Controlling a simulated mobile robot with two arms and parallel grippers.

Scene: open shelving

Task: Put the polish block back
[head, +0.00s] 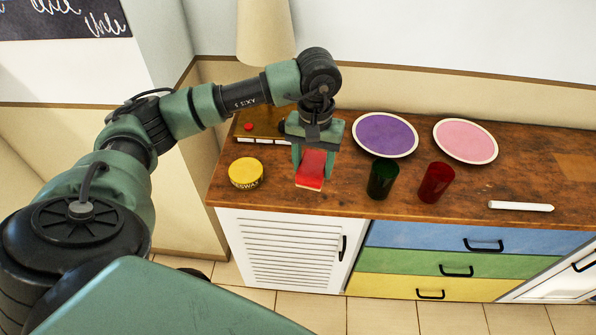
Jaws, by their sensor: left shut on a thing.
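A red block with a pale lower edge, which looks like the polish block (311,171), is between the fingers of my left gripper (313,160). The gripper is shut on it and points down over the left part of the wooden counter (345,200). I cannot tell whether the block touches the counter or hangs just above it. A wooden box or holder (262,122) with a red knob and white parts along its front stands behind and left of the gripper, which partly hides it. My right gripper is not in view.
A yellow beeswax tin (246,173) stands left of the block. A green cup (382,180) and a red cup (436,182) stand to its right. A purple plate (385,134) and a pink plate (465,141) lie behind. A white stick (520,206) lies near the front edge.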

